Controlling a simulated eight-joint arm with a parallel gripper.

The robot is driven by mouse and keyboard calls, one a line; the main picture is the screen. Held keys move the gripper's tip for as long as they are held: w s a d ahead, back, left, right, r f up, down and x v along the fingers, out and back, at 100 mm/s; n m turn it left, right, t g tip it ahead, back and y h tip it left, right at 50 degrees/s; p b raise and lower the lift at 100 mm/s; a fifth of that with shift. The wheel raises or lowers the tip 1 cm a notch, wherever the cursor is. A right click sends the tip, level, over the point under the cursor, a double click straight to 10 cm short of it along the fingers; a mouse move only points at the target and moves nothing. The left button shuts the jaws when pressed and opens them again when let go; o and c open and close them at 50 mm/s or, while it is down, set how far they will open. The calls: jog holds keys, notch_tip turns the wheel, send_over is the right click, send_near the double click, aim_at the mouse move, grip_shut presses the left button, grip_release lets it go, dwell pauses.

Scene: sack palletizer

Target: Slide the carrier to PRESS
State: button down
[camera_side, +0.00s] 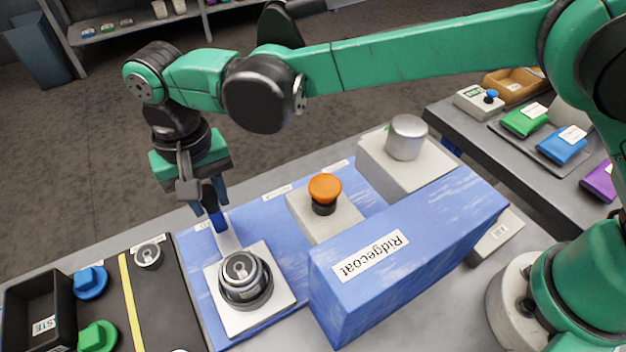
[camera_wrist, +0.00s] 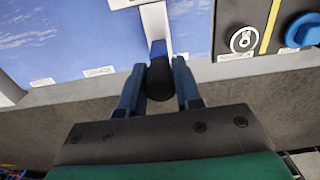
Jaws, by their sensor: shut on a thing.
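The carrier is a white square plate (camera_side: 228,318) with a round dark cup holding a silver disc (camera_side: 243,272). It sits at the left end of the blue base, with a pale handle strip (camera_side: 229,236) reaching to the back edge. My gripper (camera_side: 212,212) is at the end of that strip. In the wrist view, my gripper (camera_wrist: 157,80) has its fingers on either side of a dark knob (camera_wrist: 158,84) on the strip (camera_wrist: 154,22). Several white labels (camera_side: 277,191) line the base's back edge, too small to read; one is by the gripper.
An orange-topped button (camera_side: 325,187) stands on a grey block mid-base; a silver cylinder (camera_side: 407,138) tops another block at right. A blue Ridgecoat housing (camera_side: 400,265) stands in front. A dark mat (camera_side: 150,310) with round parts lies left. A side table (camera_side: 450,130) stands right.

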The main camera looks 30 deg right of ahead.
jog(key=shift+d, duration=10.8)
jog(key=shift+s, duration=0.1)
jog(key=shift+c, duration=2.2)
grip_release()
jog(key=shift+r, duration=0.1)
notch_tip(320, 180, up, 8)
jog(key=shift+a, duration=0.15)
